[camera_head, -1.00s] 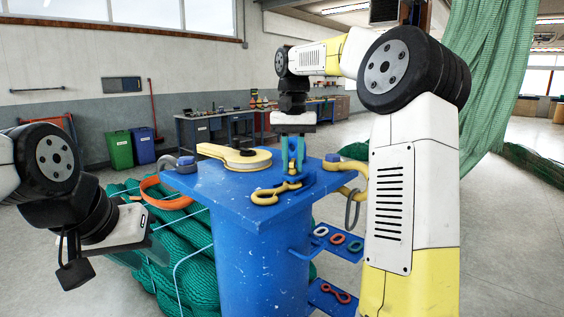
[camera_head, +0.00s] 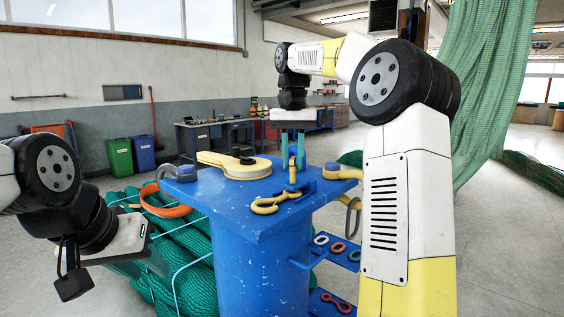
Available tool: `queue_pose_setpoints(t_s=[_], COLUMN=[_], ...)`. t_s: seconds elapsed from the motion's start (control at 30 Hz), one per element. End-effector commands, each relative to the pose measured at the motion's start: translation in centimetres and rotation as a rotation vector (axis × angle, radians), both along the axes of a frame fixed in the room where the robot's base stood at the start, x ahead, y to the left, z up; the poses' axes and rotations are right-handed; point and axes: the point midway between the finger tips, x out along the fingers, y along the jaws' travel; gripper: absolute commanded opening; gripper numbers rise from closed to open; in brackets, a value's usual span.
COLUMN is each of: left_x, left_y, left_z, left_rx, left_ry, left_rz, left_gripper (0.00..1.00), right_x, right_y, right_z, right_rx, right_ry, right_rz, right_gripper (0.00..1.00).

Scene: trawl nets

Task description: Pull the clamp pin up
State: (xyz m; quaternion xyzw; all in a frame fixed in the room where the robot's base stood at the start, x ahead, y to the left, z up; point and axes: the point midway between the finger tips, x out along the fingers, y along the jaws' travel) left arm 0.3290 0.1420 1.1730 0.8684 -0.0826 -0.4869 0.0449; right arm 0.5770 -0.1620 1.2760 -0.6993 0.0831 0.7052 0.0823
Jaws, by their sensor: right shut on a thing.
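The blue clamp (camera_head: 305,187) sits on top of the blue post (camera_head: 262,255), near its right side. A yellow clamp pin (camera_head: 292,174) stands upright at the clamp. My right gripper (camera_head: 293,164) points straight down above the clamp, with its green fingers shut on the upper part of the pin. I cannot tell whether the pin's lower end is still inside the clamp. A yellow hook (camera_head: 266,207) lies in front of the clamp, its shank reaching towards it. My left gripper (camera_head: 150,264) hangs at the left, away from the post; its fingers are too unclear to judge.
A yellow pulley block (camera_head: 235,168) lies on the post top, left of the clamp. A yellow shackle (camera_head: 345,173) is at the right edge. Coloured links (camera_head: 338,246) rest on a side shelf. Green netting (camera_head: 190,250) and an orange band (camera_head: 165,209) lie at the left.

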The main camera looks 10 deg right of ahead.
Motion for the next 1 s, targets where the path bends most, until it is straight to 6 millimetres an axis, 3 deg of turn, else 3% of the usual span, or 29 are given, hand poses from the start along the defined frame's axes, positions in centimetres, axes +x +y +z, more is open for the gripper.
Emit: queue_pose_setpoints(t_s=[0.03,0.1,0.13,0.5,1.0], left_x=[0.0,0.0,0.0,0.0,0.0], left_y=[0.0,0.0,0.0,0.0,0.0], left_z=[0.0,0.0,0.0,0.0,0.0], left_rx=[0.000,0.000,0.000,0.000,0.000], left_ry=[0.000,0.000,0.000,0.000,0.000], left_rz=[0.000,0.000,0.000,0.000,0.000], left_gripper=[0.36,0.36,0.36,0.36,0.36], right_x=[0.1,0.1,0.1,0.1,0.1], right_y=[0.0,0.0,0.0,0.0,0.0], right_z=[0.6,0.6,0.5,0.8,7.4], right_rx=[0.000,0.000,0.001,0.000,0.001], right_ry=[-0.016,-0.016,-0.015,-0.011,-0.014], right_rz=[-0.001,-0.001,-0.001,-0.001,-0.001], right_gripper=[0.28,0.42,0.44,0.44,0.44])
